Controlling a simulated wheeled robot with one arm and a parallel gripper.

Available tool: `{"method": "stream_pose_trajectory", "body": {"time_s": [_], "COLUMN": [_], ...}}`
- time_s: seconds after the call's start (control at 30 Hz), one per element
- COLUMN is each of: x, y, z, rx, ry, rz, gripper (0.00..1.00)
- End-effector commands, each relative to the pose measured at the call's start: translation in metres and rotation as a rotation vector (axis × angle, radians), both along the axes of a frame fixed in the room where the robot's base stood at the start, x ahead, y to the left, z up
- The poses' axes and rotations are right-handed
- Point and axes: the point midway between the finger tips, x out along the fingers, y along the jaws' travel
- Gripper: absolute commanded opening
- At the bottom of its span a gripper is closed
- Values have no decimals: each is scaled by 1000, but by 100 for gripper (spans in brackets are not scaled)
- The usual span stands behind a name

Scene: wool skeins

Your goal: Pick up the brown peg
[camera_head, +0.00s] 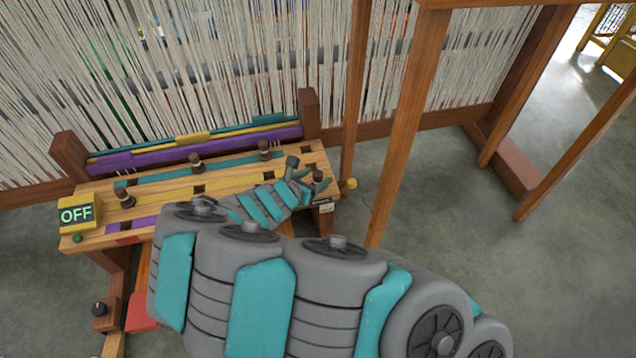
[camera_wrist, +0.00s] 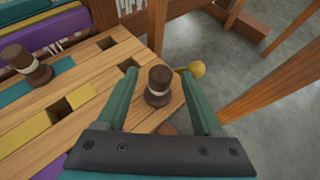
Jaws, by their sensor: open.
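A brown peg (camera_wrist: 158,79) with a pale band stands at the right end of the wooden board (camera_wrist: 95,62) in the wrist view. My gripper (camera_wrist: 159,73) is open, with one teal finger on each side of this peg. I see no clear contact between fingers and peg. In the head view my gripper (camera_head: 302,182) is over the board's right end, and the peg (camera_head: 319,178) shows beside it, partly hidden. Similar brown pegs stand along the board: one on the left (camera_head: 125,197), one in the middle (camera_head: 195,162) and one further right (camera_head: 264,150).
The board has several square holes and coloured strips. A yellow box reading OFF (camera_head: 76,214) is at its left end. Wooden loom posts (camera_head: 397,130) rise close to the right, and a yellow knob (camera_wrist: 197,69) sits just past the peg. White threads hang behind.

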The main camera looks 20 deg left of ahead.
Motion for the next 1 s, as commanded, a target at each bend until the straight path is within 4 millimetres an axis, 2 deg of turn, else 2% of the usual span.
{"method": "stream_pose_trajectory", "body": {"time_s": [0.2, 0.47, 1.0], "x": [14, 14, 14], "y": [-4, -4, -4], "z": [-8, -8, -8], "rx": [0, 0, 0], "ry": [0, 0, 1], "rz": [-1, 0, 0], "gripper": [69, 69, 8]}}
